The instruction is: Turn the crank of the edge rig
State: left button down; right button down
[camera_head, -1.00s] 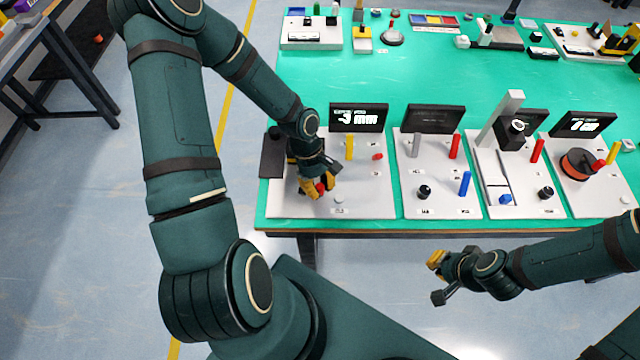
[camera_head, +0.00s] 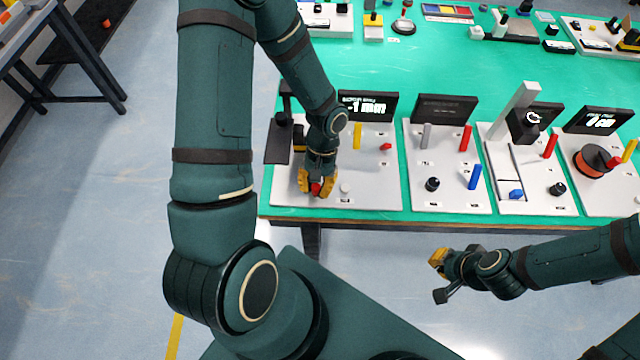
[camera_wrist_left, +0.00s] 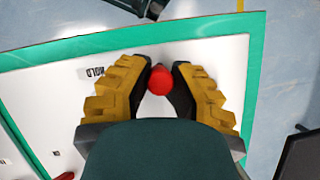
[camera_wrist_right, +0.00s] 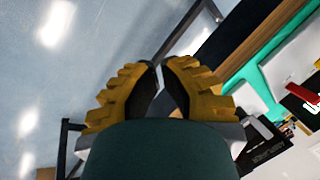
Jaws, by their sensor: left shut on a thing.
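The edge rig is the leftmost white board (camera_head: 375,190) on the green table. Its dark screen (camera_head: 369,105) reads what looks like "-1 mm". My left gripper (camera_head: 317,188) is low over the board's front left part, shut on the red crank knob (camera_head: 315,189). In the left wrist view the red knob (camera_wrist_left: 161,79) sits between the yellow-and-black fingers (camera_wrist_left: 162,72). The crank's arm and base are hidden under the gripper. My right gripper (camera_head: 440,276) is empty in front of the table; the right wrist view shows its fingertips (camera_wrist_right: 160,64) together.
A yellow post (camera_head: 358,136), a small red part (camera_head: 386,146) and a white button (camera_head: 345,188) stand on the same board. A dark plate (camera_head: 277,145) is at its left edge. More rigs stand close to the right, including one with grey, red and blue posts (camera_head: 474,176).

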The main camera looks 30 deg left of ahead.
pick_arm(q)
jog(key=m, duration=0.2)
jog(key=s+m+y+b, duration=0.1)
jog(key=shift+s+a+f+m+y, duration=0.1)
jog(key=shift+a+m+y, duration=0.2)
jog(key=shift+a+m, duration=0.1)
jog(key=m, duration=0.1)
jog(key=a+m+y+b, duration=0.1)
jog(key=shift+s+m, duration=0.3)
jog(key=shift+s, duration=0.05)
jog(key=m, duration=0.1)
jog(key=m+b, duration=0.1)
jog(key=a+m+y, duration=0.1)
jog(key=shift+s+a+m+b, duration=0.1)
jog(key=shift+s+m+b, duration=0.2)
jog(key=shift+b, duration=0.1)
jog(key=a+m+t+y+b, duration=0.1)
jog(key=m, duration=0.2)
jog(key=shift+a, duration=0.15)
jog(key=shift+a+m+b, duration=0.15)
jog(key=shift+m+b, duration=0.25)
jog(key=shift+m, duration=0.1)
pick_arm(e)
notch_tip(320, 180, down, 6)
jog(key=s, duration=0.1)
jog(key=shift+s+g, duration=0.3)
pick_arm(q)
jog(key=shift+t, duration=0.3)
pick_arm(e)
jog(key=shift+a+r, duration=0.1)
